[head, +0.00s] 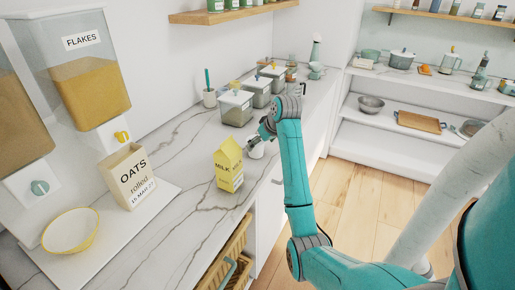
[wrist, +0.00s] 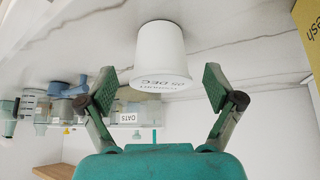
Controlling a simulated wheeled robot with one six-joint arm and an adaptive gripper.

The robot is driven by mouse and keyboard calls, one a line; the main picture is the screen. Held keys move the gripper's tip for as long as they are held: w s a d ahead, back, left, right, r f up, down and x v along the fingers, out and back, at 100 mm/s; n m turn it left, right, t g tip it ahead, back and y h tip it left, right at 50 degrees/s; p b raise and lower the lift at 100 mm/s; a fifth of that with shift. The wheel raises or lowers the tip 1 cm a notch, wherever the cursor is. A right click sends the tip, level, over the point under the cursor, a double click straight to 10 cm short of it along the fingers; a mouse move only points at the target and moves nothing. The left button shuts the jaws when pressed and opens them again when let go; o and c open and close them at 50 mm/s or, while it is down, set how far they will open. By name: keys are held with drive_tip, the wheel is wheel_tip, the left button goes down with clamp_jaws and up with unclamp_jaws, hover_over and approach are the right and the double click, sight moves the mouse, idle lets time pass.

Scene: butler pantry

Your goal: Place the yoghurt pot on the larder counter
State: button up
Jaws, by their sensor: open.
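The yoghurt pot (wrist: 160,55) is a white tapered tub with dark print ending in "05 DEC". It stands upright on the marble counter (head: 185,225); the wrist view shows this upside down. In the head view the pot (head: 257,152) is near the counter's front edge, partly hidden by my gripper (head: 261,141). In the wrist view my gripper (wrist: 160,86) is open, with one finger on each side of the pot's rim and visible gaps between.
A yellow milk carton (head: 229,166) stands close to the pot. An oats box (head: 127,176), a yellow-rimmed bowl (head: 70,232) and flake dispensers (head: 83,80) are further left. Lidded canisters (head: 236,107) line the back. White shelves (head: 400,130) with cookware stand at right.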

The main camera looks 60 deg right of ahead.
drive_tip(key=v, duration=0.6)
drive_tip(key=shift+s+r, duration=0.15)
drive_tip(key=shift+r, duration=0.15)
drive_tip(key=shift+a, duration=0.1)
